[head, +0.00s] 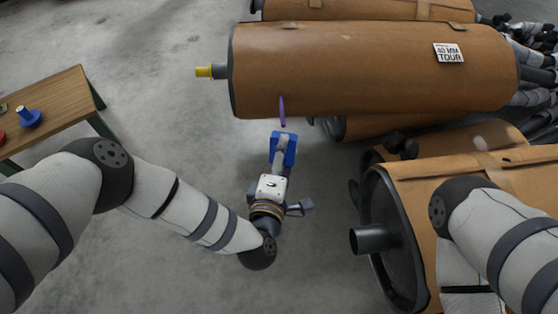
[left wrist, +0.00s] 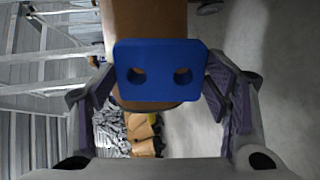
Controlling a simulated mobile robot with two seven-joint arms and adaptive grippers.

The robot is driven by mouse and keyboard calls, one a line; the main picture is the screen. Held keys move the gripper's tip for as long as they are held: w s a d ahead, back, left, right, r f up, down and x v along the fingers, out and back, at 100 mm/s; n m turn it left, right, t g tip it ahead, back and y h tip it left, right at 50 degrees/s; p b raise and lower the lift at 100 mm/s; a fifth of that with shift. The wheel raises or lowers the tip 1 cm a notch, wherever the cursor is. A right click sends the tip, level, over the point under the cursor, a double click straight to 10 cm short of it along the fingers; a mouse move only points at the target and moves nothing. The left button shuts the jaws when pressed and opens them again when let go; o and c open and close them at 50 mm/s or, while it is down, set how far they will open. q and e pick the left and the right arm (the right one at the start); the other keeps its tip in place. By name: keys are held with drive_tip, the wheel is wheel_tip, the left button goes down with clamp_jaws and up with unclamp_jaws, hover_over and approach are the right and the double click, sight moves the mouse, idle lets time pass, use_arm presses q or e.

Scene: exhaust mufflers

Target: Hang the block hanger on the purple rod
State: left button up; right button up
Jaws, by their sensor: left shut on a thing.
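The block hanger (head: 290,150) is blue. In the left wrist view it is a flat plate (left wrist: 160,58) with two round holes side by side, facing the camera. My left gripper (head: 283,152) is shut on it, with a finger at each side edge (left wrist: 160,82). The purple rod (head: 282,112) is thin and shows at the lower edge of the large brown muffler. In the head view the hanger is just below the rod's lower end, with a small gap in the picture; depth is hard to tell. The rod is not visible in the left wrist view. My right gripper is out of view.
The large brown muffler (head: 370,68) with a yellow-tipped pipe (head: 205,72) lies across the top. Another muffler (head: 400,255) with an open pipe is at lower right. A wooden table (head: 58,105) at left carries a blue piece (head: 30,118). Grey floor (head: 170,130) lies between.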

use_arm(q)
drive_tip(key=shift+w+a+f+b, duration=0.15)
drive_tip(key=shift+w+b, duration=0.55)
drive_tip(key=shift+w, duration=0.8)
drive_tip(key=shift+w+a+f+b, duration=0.15)
drive_tip(key=shift+w+b, duration=0.5)
drive_tip(key=shift+w, duration=0.8)
drive_tip(key=shift+c, duration=0.6)
drive_tip(key=shift+w+a+b, duration=0.1)
drive_tip(key=shift+w+b, duration=0.2)
drive_tip(key=shift+w, duration=0.35)
drive_tip(key=shift+c, duration=1.4)
drive_tip(key=shift+w+a+r, duration=0.1)
drive_tip(key=shift+w, duration=0.5)
drive_tip(key=shift+w+a+r, duration=0.1)
drive_tip(key=shift+w, duration=0.45)
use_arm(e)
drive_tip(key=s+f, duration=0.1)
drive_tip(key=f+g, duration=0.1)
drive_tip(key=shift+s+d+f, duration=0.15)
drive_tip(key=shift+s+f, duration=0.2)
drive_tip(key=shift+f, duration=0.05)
use_arm(q)
drive_tip(key=shift+y, duration=0.3)
drive_tip(key=o, duration=1.8)
drive_tip(key=shift+c, duration=0.2)
drive_tip(key=shift+s+d, duration=0.15)
drive_tip(key=shift+s, duration=0.05)
